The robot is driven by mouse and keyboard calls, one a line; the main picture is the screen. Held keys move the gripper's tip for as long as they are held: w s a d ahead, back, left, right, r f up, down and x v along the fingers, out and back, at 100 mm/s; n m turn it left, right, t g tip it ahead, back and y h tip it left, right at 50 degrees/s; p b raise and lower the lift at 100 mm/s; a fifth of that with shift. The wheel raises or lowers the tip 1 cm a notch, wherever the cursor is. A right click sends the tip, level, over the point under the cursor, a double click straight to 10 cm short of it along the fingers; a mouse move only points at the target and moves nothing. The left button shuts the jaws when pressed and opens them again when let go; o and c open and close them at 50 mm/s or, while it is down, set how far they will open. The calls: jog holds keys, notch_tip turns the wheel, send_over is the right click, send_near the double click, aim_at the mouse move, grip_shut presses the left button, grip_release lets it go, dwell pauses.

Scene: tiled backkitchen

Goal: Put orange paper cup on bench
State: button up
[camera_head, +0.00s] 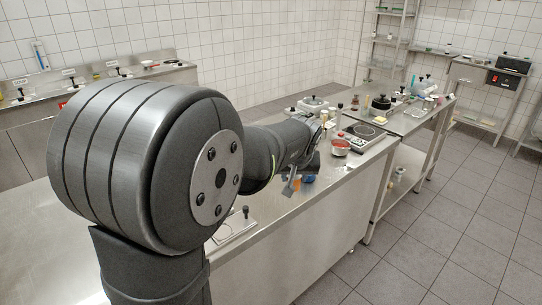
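A small orange thing (297,183), which may be the orange paper cup, shows just beside my gripper (291,187). It is mostly hidden and too small to tell whether it stands on the bench or is held. My gripper points down low over the steel bench (270,213), near its front edge. The fingers are small and partly covered by my arm, so I cannot tell whether they are open or shut.
A blue item (308,179) lies close to the right of my gripper. A red container (340,147) and a hotplate (364,131) stand farther along the bench. A black pot (380,104) is beyond them.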

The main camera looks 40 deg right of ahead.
jog(key=shift+w+a+f, duration=0.1)
jog(key=shift+w+f, duration=0.1)
jog(key=shift+f, duration=0.4)
jog(key=shift+w+f, duration=0.15)
jog(key=shift+f, duration=0.4)
jog(key=w+f, duration=0.2)
jog(key=w, duration=0.1)
jog(key=w+a+f, duration=0.1)
jog(key=w+f, duration=0.1)
jog(key=w, duration=0.2)
jog(key=w+a+f, duration=0.1)
jog(key=w+f, duration=0.1)
jog(key=w, duration=0.1)
jog(key=shift+w+a+f, duration=0.1)
jog(key=shift+w+f, duration=0.3)
jog(key=shift+f, duration=1.95)
jog(key=shift+f, duration=0.1)
jog(key=o, duration=1)
